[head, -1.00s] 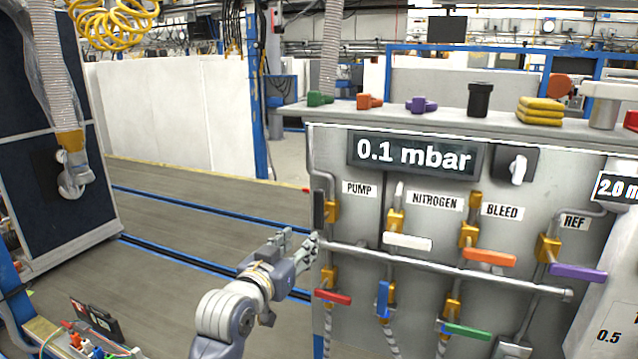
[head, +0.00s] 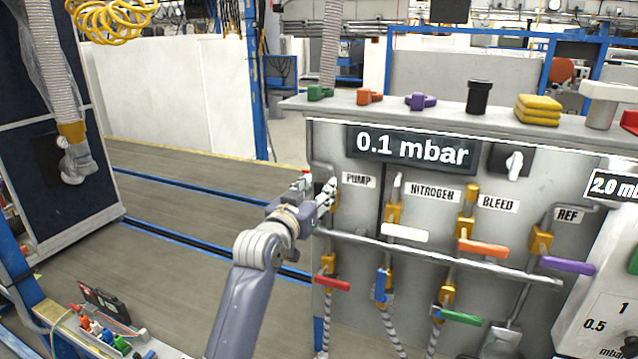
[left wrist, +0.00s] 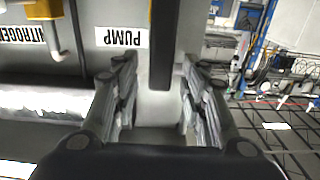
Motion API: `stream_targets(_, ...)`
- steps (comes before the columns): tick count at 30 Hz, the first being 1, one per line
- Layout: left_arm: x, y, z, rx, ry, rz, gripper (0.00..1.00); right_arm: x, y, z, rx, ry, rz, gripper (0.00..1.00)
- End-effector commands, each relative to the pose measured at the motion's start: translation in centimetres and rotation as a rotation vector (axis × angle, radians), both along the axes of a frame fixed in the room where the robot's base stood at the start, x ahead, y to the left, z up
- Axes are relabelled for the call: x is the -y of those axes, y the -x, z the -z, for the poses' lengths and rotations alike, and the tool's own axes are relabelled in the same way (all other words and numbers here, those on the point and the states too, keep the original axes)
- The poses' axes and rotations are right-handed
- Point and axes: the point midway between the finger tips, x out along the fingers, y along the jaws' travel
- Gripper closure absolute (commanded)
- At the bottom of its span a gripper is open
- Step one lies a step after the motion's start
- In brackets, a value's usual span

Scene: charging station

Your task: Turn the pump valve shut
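The pump valve's black handle (left wrist: 162,45) hangs as an upright bar in the left wrist view, beside the PUMP label (left wrist: 122,38). In the head view my left gripper (head: 317,187) is at the panel's left edge, just left of the PUMP label (head: 359,181), and hides most of this valve. In the left wrist view the left gripper (left wrist: 160,95) is open, with one finger on each side of the handle. Gaps show between the handle and both fingers. My right gripper is out of view.
A horizontal rail (head: 440,256) crosses the panel below the gripper. The white nitrogen handle (head: 404,233), orange bleed handle (head: 483,248) and red handle (head: 333,284) stick out nearby. The display (head: 412,148) reads 0.1 mbar. Open floor lies left of the panel.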

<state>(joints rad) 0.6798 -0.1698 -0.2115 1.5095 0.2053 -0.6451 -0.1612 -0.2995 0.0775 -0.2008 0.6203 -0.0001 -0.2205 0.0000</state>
Motion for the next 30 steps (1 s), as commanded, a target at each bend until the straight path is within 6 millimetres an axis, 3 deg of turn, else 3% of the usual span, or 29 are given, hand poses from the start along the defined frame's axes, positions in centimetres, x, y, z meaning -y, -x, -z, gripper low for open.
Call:
stream_targets(6,0.5,-1.2,0.0,-0.001,0.000,0.000,0.60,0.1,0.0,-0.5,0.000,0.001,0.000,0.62)
stream_targets(16,0.5,-1.4,0.1,-0.001,0.000,-0.001,0.60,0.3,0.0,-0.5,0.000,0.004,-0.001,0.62)
stream_targets(22,0.5,-1.4,0.1,-0.001,0.000,-0.001,1.00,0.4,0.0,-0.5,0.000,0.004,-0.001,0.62)
stream_targets(30,0.6,-1.6,0.1,0.003,-0.009,-0.001,1.00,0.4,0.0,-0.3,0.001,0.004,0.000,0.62)
